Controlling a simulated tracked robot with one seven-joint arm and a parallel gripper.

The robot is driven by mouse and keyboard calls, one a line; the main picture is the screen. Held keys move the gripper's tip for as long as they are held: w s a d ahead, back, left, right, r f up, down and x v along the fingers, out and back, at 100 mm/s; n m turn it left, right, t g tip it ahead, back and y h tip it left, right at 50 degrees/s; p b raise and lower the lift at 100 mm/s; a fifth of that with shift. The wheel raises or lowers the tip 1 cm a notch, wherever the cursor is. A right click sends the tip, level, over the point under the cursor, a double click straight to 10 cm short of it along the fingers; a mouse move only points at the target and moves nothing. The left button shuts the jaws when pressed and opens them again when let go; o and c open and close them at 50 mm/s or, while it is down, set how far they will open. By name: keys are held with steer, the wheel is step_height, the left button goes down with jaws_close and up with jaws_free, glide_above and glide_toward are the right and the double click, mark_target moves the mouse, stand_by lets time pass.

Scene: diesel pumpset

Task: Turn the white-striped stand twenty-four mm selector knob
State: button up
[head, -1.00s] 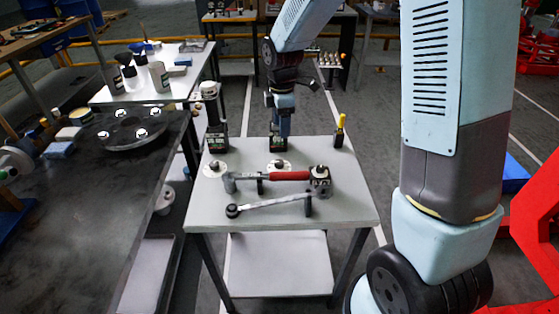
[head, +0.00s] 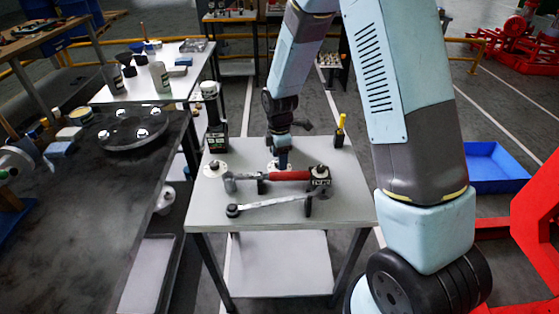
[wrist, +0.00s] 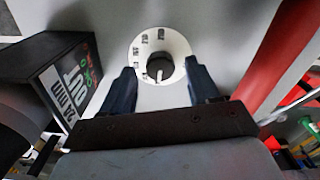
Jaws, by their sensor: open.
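The selector knob (wrist: 160,67) is a small dark knob with a pale pointer line, on a round white dial with several printed marks. In the wrist view it sits between the two fingertips of my gripper (wrist: 159,72); no contact is visible. The fingers are open on either side of it. To the left stands a black stand (wrist: 72,82) with white stripes, a white mm label and coloured characters. In the head view my gripper (head: 282,160) is low over the white dial (head: 271,165) on the grey table and hides most of it and the stand behind.
A red-handled hammer (head: 288,176) lies in front of the dial, with a wrench (head: 275,203) nearer. Another dial (head: 215,169) and a dark stand (head: 217,140) are to the left. A yellow-handled tool (head: 341,126) stands at right.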

steer(key=shift+f, duration=0.85)
steer(key=c, duration=1)
steer(key=shift+c, duration=0.2)
